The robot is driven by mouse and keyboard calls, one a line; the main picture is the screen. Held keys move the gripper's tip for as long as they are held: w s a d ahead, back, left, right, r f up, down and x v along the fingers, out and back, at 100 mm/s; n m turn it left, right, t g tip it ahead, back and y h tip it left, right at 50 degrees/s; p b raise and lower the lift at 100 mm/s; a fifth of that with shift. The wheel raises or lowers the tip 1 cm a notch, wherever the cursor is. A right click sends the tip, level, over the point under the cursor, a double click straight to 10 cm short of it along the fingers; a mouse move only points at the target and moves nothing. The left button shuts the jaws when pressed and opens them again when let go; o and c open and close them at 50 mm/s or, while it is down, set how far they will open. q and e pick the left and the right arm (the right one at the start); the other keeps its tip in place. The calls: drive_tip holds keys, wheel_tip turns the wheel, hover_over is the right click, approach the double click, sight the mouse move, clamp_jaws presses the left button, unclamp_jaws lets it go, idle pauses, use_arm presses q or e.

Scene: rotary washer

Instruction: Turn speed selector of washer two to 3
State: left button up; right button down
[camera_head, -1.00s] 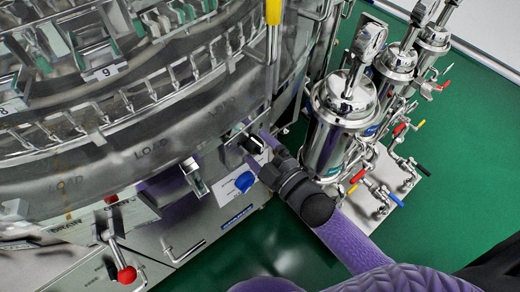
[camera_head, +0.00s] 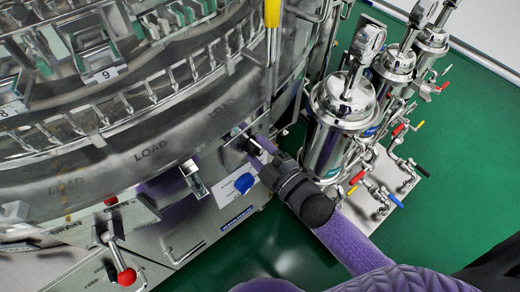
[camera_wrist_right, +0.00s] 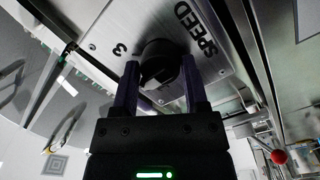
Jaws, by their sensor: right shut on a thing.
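The speed selector is a black round knob (camera_wrist_right: 158,60) on a silver plate (camera_wrist_right: 112,28) marked "SPEED" and "3" in the right wrist view. My right gripper (camera_head: 257,145) is at the front of the washer (camera_head: 150,160) in the head view. Its two fingers stand on either side of the knob, shut on it, and partly hide it in the head view. The "3" is to the left of the knob in the wrist view. I cannot tell where the knob's pointer stands. My left gripper is not in view.
A blue knob (camera_head: 244,183) sits just below my right gripper on the washer front. A red-tipped lever (camera_head: 126,276) sticks out at lower left. Steel filter housings (camera_head: 343,105) with coloured valves stand close on the right. Green floor is clear beyond.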

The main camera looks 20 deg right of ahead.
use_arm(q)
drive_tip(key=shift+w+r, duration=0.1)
use_arm(e)
drive_tip(key=shift+s+f, duration=0.1)
drive_tip(key=shift+f, duration=0.05)
drive_tip(key=shift+m+p, duration=0.65)
drive_tip(key=shift+m, duration=0.15)
drive_tip(key=shift+m+p, duration=0.3)
drive_tip(key=shift+m+g+p, duration=0.3)
drive_tip(key=shift+m+p, duration=0.5)
drive_tip(key=shift+m, duration=0.4)
drive_tip(key=m+p, duration=0.1)
drive_tip(key=m, duration=0.2)
drive_tip(key=shift+g, duration=0.3)
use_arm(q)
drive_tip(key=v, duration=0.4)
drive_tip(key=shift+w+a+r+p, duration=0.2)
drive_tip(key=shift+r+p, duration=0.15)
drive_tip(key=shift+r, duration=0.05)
use_arm(e)
drive_tip(key=shift+m, duration=0.3)
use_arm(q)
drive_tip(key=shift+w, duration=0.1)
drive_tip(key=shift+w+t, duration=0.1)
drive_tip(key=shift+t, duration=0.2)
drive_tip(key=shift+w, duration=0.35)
use_arm(e)
drive_tip(key=shift+m, duration=0.3)
